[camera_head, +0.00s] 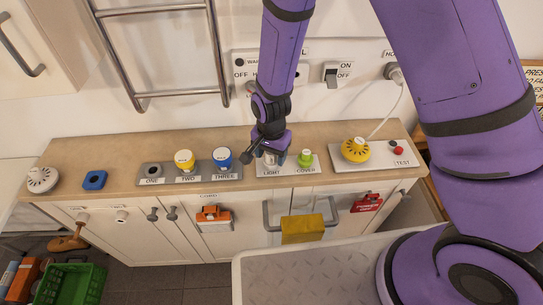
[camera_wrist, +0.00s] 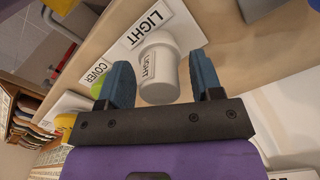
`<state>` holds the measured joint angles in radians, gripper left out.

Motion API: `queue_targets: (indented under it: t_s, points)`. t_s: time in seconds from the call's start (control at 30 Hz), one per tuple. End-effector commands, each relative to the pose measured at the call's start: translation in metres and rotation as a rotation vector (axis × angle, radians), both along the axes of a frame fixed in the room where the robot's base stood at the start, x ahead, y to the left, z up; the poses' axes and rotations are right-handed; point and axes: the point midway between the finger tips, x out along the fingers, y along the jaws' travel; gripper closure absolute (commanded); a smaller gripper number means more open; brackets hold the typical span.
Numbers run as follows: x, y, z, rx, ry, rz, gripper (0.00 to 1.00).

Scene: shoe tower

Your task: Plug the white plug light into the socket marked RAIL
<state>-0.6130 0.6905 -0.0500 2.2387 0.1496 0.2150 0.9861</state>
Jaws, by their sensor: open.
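The white plug light (camera_wrist: 160,68) is a white cylinder marked LIGHT in the wrist view. It stands at the LIGHT label (camera_wrist: 150,24) of a small plate on the counter. My gripper (camera_wrist: 166,88) is open, with one blue finger on each side of the light's near end; I cannot tell whether they touch it. In the head view my gripper (camera_head: 268,152) is low over the LIGHT plate (camera_head: 272,171) and mostly hides the light. A wall panel (camera_head: 240,60) stands behind my arm, its lettering partly covered, so I cannot make out a RAIL socket.
A green cover (camera_head: 305,158) stands just right of my gripper. Yellow (camera_head: 184,160) and blue (camera_head: 222,157) capped pieces stand left. A yellow round device (camera_head: 355,150) with a cord is at right. A metal ladder rail (camera_head: 160,50) is on the wall.

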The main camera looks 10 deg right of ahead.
Motion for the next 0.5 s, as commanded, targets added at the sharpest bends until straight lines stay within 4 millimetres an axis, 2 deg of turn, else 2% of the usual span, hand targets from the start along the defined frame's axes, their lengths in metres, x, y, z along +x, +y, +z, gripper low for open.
queue_targets:
  t_s: [0.03,0.2,0.5]
  points:
    - [0.0,0.0,0.0001,0.0,0.0,0.0,0.43]
    - [-0.0001,-0.0001,0.0002,0.0,0.0,0.0,0.82]
    - [0.0,0.0,0.0012,0.0,0.0,0.0,0.82]
